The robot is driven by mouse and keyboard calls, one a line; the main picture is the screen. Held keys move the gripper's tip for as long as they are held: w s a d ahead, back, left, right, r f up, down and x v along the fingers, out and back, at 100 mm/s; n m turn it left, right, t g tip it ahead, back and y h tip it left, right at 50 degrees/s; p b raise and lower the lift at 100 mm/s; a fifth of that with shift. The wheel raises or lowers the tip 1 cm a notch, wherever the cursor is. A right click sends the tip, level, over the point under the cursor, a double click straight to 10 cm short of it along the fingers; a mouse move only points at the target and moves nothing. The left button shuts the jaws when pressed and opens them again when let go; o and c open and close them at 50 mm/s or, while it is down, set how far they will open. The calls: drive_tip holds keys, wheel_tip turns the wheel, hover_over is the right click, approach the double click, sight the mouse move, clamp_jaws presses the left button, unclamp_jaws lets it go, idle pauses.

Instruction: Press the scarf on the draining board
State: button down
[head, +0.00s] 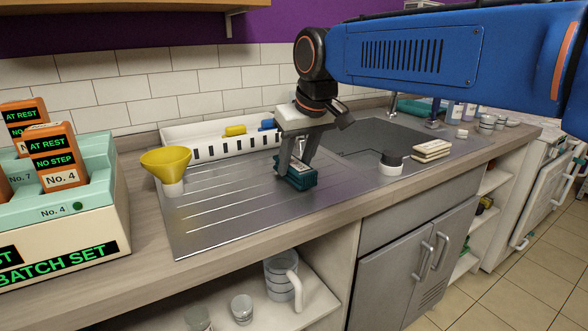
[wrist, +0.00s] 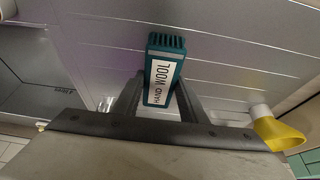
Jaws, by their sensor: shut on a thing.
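My gripper (head: 296,160) is over the metal draining board (head: 228,212), its jaws shut on a small teal block (head: 300,181). No scarf is visible in either view.
A yellow funnel (head: 166,165) stands at the board's left end. A white slotted rack (head: 205,142) runs along the back. The sink basin (head: 355,142) is to the right, with a black-topped white pot (head: 390,165) at its front. A "BATCH SET" unit (head: 60,226) stands left.

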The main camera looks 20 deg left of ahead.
sight(296, 164)
drive_tip(key=shift+f, duration=0.65)
idle(2.6)
drive_tip(key=shift+r, duration=3.2)
